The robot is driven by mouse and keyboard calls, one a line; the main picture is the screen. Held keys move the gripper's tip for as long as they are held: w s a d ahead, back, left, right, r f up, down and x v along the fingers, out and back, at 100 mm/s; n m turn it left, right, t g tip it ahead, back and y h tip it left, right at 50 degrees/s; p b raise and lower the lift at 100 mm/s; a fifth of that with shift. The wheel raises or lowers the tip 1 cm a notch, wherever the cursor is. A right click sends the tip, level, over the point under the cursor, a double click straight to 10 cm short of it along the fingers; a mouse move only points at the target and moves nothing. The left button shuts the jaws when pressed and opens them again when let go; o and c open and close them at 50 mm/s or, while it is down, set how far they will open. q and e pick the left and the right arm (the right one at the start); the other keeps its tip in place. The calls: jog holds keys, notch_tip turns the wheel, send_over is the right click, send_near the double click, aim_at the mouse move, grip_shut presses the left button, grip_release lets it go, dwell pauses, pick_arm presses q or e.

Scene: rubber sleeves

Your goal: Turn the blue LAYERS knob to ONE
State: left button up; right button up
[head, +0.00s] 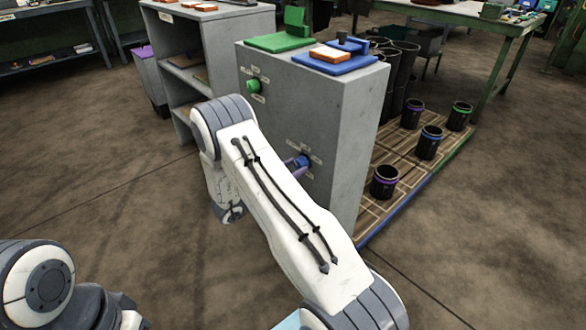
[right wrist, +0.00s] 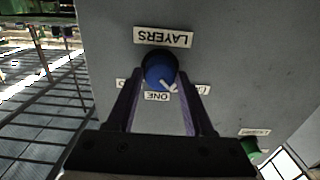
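The blue LAYERS knob (right wrist: 158,68) is on the grey cabinet's side face; it also shows in the head view (head: 304,160). The right wrist view has its labels upside down. The LAYERS label (right wrist: 163,37) is above the knob and the ONE label (right wrist: 157,96) below. The white pointer aims down and right, between ONE and a partly hidden label (right wrist: 203,89). My right gripper (right wrist: 160,76) has one finger on each side of the knob, with no clear gap, and appears shut on it. My left gripper is out of view; part of its arm shows at lower left.
The grey cabinet (head: 340,110) carries a green knob (head: 253,86) as well. Green and blue trays lie on its top. Several black cups with coloured bands stand on a slatted platform (head: 405,160) to its right. Open floor lies in front.

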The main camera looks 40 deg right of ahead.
grip_shut()
jog(key=m, duration=0.4)
jog(key=shift+b, duration=0.35)
jog(key=shift+m+b, duration=0.6)
jog(key=shift+m, duration=1.7)
jog(key=o, duration=0.6)
grip_release()
